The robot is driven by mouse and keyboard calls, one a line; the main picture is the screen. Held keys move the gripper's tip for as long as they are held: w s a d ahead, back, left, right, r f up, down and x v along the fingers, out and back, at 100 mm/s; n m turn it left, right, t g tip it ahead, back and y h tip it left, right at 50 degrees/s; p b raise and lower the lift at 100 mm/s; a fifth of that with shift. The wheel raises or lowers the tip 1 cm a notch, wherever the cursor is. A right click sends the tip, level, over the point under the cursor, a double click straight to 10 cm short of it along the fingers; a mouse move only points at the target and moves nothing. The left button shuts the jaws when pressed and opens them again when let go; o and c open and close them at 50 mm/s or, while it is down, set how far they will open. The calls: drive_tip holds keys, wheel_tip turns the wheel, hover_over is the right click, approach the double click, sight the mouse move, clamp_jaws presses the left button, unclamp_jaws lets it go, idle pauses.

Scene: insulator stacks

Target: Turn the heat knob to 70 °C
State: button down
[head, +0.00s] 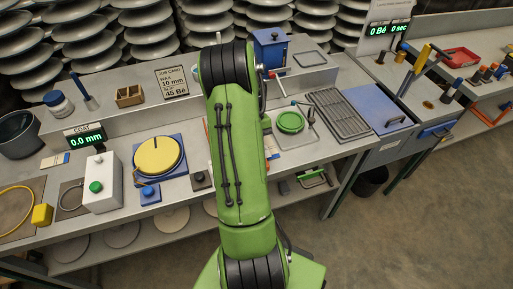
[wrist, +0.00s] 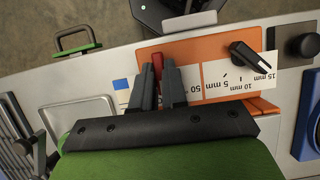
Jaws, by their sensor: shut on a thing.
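In the wrist view, an orange panel (wrist: 195,48) carries a white scale strip (wrist: 215,78) with a "50" mark beside my right finger. A narrow red piece (wrist: 157,60), apparently the heat knob's handle, stands between the two dark fingers of my gripper (wrist: 155,72), which is shut on it. The fingers hide most of the knob and part of its scale, so its exact reading cannot be told. A blue patch (wrist: 121,84) shows left of the fingers. In the head view, my green arm hides the gripper and most of the panel.
A black pointer knob (wrist: 248,60) with a mm scale sits right of my gripper on the same panel. A round black button (wrist: 303,45) is farther right. In the head view, a green dish (head: 290,122) and a yellow disc (head: 157,155) flank my arm.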

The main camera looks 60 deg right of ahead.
drive_tip(key=m+p, duration=0.1)
drive_tip(key=m, duration=0.1)
drive_tip(key=m+t+y+p, duration=0.1)
drive_tip(key=m, duration=0.1)
drive_tip(key=shift+s+d+r+m+t, duration=0.1)
drive_tip(key=shift+r+m+t, duration=0.05)
drive_tip(key=shift+m+t, duration=0.15)
drive_tip(key=shift+s+m+t+p, duration=0.1)
drive_tip(key=shift+m+t+p, duration=0.8)
drive_tip(key=shift+m, duration=1.1)
drive_tip(key=c, duration=1.2)
unclamp_jaws()
drive_tip(key=shift+o, duration=0.2)
drive_tip(key=p+v, duration=0.4)
drive_tip(key=v, duration=1.1)
drive_tip(key=shift+d+r, duration=0.2)
drive_tip(key=shift+d, duration=0.05)
